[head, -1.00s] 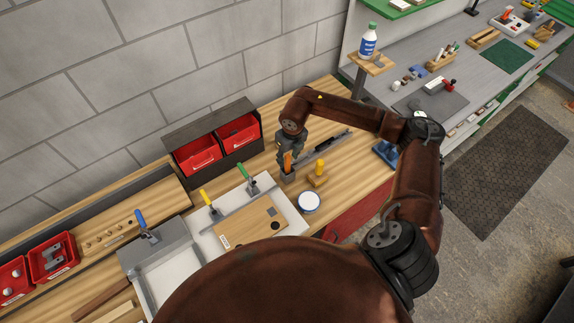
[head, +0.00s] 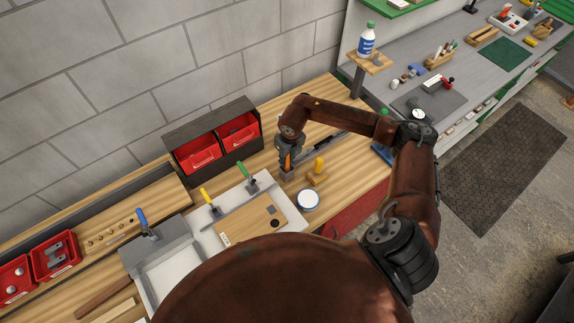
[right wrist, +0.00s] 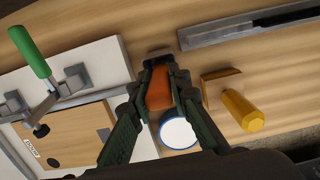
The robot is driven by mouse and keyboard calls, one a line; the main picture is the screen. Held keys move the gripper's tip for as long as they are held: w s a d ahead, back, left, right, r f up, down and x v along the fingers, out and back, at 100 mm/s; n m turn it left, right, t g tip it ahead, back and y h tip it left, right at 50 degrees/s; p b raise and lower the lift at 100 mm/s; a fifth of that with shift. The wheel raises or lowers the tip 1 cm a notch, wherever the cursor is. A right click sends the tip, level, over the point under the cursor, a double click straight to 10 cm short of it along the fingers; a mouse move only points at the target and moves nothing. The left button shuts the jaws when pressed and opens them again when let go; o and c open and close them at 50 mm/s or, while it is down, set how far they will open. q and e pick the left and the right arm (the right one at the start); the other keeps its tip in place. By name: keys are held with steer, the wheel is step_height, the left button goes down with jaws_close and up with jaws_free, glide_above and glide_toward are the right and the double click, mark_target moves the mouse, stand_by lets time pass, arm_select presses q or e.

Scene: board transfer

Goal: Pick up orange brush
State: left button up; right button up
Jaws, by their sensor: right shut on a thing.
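The orange brush (right wrist: 159,90) stands on the wooden bench, its orange handle between the fingers of my right gripper (head: 287,160). The gripper points down and is shut on the handle; it also shows in the right wrist view (right wrist: 160,80). In the head view only a strip of orange shows between the fingers. A small dark block shows at the brush's lower end, and I cannot tell if the brush is clear of it. My left gripper is not in view.
A yellow-handled wooden tool (head: 318,172) and a round white-topped tin (head: 308,199) stand close by. A white tray (head: 290,212) with a board (head: 243,222) and clamps lies to the left. Red bins (head: 198,154) stand behind. A dark rail (right wrist: 250,25) lies near.

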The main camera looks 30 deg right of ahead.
jaws_close()
steer(key=shift+r, duration=0.35)
step_height(320, 180, up, 9)
steer(key=shift+r+b, duration=0.2)
steer(key=shift+b, duration=1)
